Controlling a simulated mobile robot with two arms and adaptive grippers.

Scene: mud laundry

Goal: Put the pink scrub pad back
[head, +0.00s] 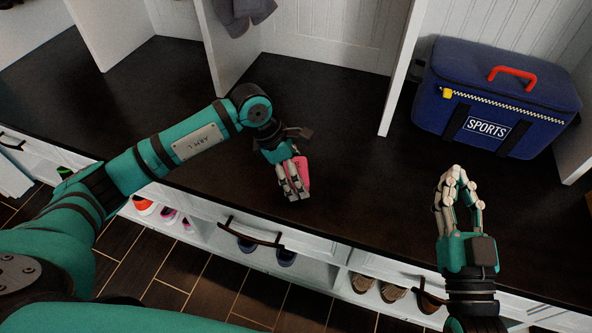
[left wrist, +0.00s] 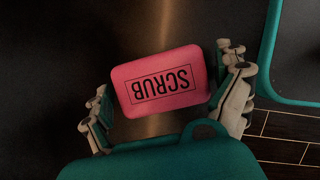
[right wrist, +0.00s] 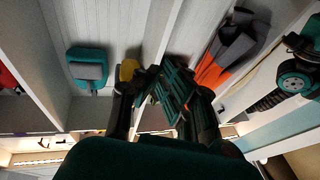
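The pink scrub pad (left wrist: 160,80), lettered SCRUB, fills the middle of the left wrist view, with fingers close against both of its short ends. In the head view the pad (head: 302,167) shows partly behind the fingers of my left gripper (head: 292,185). That gripper looks shut on the pad over the dark bench top (head: 340,125). I cannot tell whether the pad touches the bench. My right gripper (head: 457,175) is empty at the right, above the front of the bench. Its fingertips curve together and look shut; they also show in the right wrist view (right wrist: 148,78).
A blue SPORTS bag (head: 495,85) with a red handle stands at the back right. A white divider (head: 402,75) rises left of it. A grey cloth (head: 243,15) hangs above the back. Shoes (head: 380,290) sit in cubbies below the front edge. The middle of the bench is clear.

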